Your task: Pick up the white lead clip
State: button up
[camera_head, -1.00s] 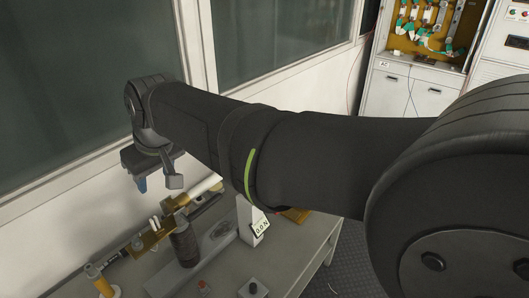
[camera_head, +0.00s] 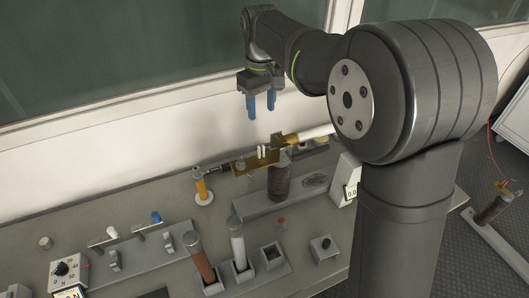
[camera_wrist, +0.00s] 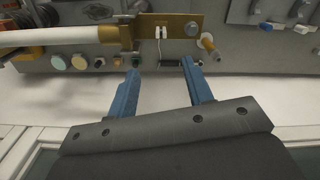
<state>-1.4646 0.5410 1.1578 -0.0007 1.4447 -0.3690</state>
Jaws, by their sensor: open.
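Two small white upright pieces (camera_head: 262,152) stand side by side on a brass plate (camera_head: 246,166). In the wrist view they show as a pale pair (camera_wrist: 160,32) with a thin white wire below. A separate white-tipped piece (camera_head: 112,232) lies on a low holder at the front left, beside a blue-tipped one (camera_head: 156,217). I cannot tell for certain which is the white lead clip. My gripper (camera_head: 261,105) points down with blue fingers, open and empty, above and behind the brass plate. The fingers (camera_wrist: 160,68) are apart from everything.
A white tube (camera_head: 316,133) runs off the brass plate's right end, and a dark ribbed post (camera_head: 280,185) stands under the plate. A brown fuse (camera_head: 201,260) and a white fuse (camera_head: 238,246) stand upright in front. A wall and window are close behind.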

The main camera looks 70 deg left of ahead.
aim_at(262, 147)
notch_tip(262, 147, down, 16)
jog(key=shift+d+f, duration=0.1)
jog(key=shift+d, duration=0.05)
dwell(0.4)
jog(key=shift+c, duration=0.5)
grip_shut()
